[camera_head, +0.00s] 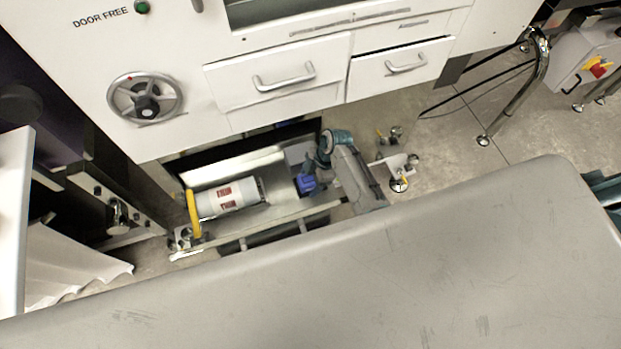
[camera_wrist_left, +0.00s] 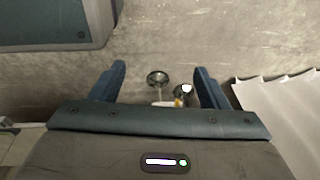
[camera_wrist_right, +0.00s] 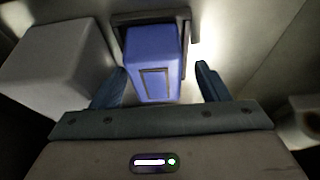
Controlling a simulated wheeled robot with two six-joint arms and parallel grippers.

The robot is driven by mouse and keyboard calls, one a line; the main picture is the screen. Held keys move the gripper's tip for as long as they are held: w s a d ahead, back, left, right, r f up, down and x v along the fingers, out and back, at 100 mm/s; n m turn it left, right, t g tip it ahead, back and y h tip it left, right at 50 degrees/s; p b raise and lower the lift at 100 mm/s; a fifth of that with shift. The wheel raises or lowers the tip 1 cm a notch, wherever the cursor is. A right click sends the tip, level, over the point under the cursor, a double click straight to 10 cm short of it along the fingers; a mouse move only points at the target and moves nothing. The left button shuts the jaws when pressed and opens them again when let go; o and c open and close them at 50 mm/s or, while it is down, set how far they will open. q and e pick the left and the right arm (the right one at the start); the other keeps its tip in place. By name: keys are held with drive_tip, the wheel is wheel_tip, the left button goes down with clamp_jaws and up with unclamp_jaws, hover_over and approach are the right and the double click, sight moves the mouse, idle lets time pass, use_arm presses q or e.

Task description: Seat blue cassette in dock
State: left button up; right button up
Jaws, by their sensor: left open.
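The blue cassette (camera_wrist_right: 152,65) shows in the right wrist view, with a dark frame (camera_wrist_right: 187,28) around its far end that looks like the dock. How deeply it sits in that frame cannot be told. My right gripper (camera_wrist_right: 160,76) is open, its fingers on either side of the cassette's near end, with a clear gap at the right finger. My left gripper (camera_wrist_left: 159,70) is open and empty above the floor, outside the head view.
A pale grey block (camera_wrist_right: 55,65) stands left of the cassette. White drawers (camera_head: 278,80) overhang the bay. A wide grey surface (camera_head: 400,285) fills the front.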

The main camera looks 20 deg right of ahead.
use_arm(q)
drive_tip(key=shift+s+a+f+p, duration=0.15)
drive_tip(key=shift+s+f+p, duration=0.25)
drive_tip(key=shift+s+f, duration=0.6)
use_arm(e)
drive_tip(key=v, duration=1)
drive_tip(key=shift+d+r, duration=0.25)
drive_tip(key=shift+r, duration=0.1)
use_arm(q)
drive_tip(key=shift+w, duration=0.25)
